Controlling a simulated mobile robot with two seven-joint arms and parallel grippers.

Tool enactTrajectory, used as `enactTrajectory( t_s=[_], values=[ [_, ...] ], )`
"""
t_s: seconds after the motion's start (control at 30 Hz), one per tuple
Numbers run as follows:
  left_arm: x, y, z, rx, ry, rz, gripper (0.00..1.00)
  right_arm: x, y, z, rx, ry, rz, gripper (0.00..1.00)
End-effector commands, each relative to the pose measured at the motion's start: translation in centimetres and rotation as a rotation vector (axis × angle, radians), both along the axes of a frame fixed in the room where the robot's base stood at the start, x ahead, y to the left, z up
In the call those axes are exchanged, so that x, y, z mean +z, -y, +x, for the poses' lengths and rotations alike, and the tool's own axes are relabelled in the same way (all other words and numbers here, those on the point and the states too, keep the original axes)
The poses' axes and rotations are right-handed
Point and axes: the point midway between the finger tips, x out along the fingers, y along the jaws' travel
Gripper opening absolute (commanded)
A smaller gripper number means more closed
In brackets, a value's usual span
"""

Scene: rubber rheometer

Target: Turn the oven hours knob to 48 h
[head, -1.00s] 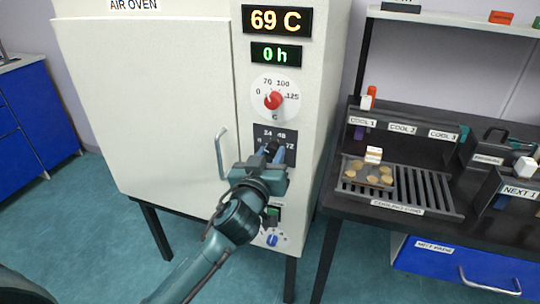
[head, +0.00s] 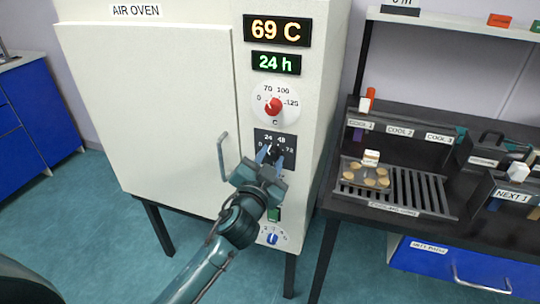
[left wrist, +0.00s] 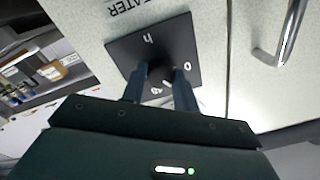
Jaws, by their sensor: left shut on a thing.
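The air oven (head: 150,110) stands at the left with its door shut. Its hours knob (head: 273,151) is a dark knob on a black plate marked 0, 24, 48 and 72. The green display (head: 276,63) reads 24 h. My left gripper (head: 271,157) is shut on the knob, its two blue fingers on either side. In the left wrist view the fingers (left wrist: 160,90) straddle the dark knob (left wrist: 158,74), which they partly hide. My right gripper is not in view.
Above are the 69 C display (head: 277,30) and a red temperature knob (head: 273,106). Below are a green switch (head: 274,214) and a blue knob (head: 272,239). The door handle (head: 222,155) stands out close to my left gripper. A dark bench with a cooling rack (head: 420,190) is at the right.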

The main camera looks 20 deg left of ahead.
Motion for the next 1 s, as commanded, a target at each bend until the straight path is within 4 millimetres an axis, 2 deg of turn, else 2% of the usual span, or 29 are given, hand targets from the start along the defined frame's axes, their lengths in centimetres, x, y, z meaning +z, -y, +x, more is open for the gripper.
enactTrajectory(
  t_s=[0.6, 1.0],
  values=[
    [0.2, -0.1, 0.0, 0.0, 0.021, 0.587, 0.07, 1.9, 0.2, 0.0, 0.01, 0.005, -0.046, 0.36],
    [0.2, -0.1, 0.0, 0.0, 0.031, 0.88, 0.07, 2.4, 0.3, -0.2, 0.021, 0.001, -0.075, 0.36]
  ],
)
